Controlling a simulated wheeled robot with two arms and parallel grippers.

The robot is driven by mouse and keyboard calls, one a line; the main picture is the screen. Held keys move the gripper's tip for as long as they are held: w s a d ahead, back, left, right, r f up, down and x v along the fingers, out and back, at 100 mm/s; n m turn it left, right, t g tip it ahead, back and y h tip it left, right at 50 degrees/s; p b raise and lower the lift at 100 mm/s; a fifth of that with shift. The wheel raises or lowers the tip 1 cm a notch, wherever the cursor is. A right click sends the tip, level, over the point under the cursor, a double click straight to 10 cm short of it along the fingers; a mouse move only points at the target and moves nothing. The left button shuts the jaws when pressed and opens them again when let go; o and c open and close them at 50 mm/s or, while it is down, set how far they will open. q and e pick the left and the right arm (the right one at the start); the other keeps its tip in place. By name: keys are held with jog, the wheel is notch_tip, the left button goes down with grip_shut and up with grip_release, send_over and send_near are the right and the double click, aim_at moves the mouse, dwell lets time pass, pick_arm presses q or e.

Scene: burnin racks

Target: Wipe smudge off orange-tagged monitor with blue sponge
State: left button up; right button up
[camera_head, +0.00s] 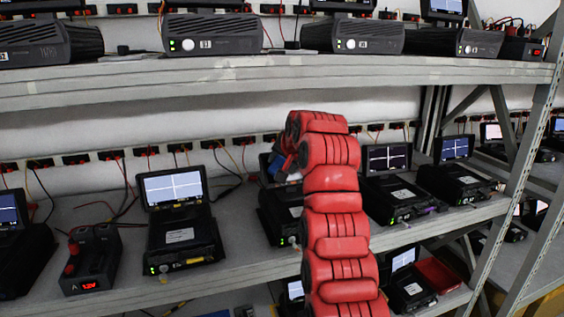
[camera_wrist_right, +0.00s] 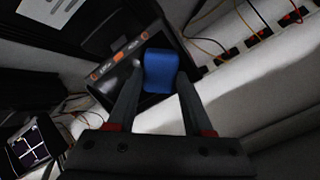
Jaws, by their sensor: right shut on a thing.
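My right gripper (camera_wrist_right: 158,88) is shut on the blue sponge (camera_wrist_right: 160,70), which sits between its fingertips in the right wrist view. Just beyond the sponge is a dark panel edge with small orange marks (camera_wrist_right: 118,58); I cannot tell whether these are the orange tag. No smudge can be made out. In the head view my red right arm reaches to the middle shelf and largely covers the monitor behind it. A bit of the blue sponge (camera_head: 293,177) shows beside the wrist. My left gripper is not in view.
On the middle shelf (camera_head: 240,255), a lit monitor unit (camera_head: 173,188) stands left of my arm and two more (camera_head: 388,160) (camera_head: 454,149) stand right. Cables hang behind. The upper shelf (camera_head: 250,78) holds several dark units.

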jog(key=shift+w+f, duration=0.1)
jog(key=shift+w, duration=0.05)
jog(key=shift+b, duration=0.9)
dwell(0.6)
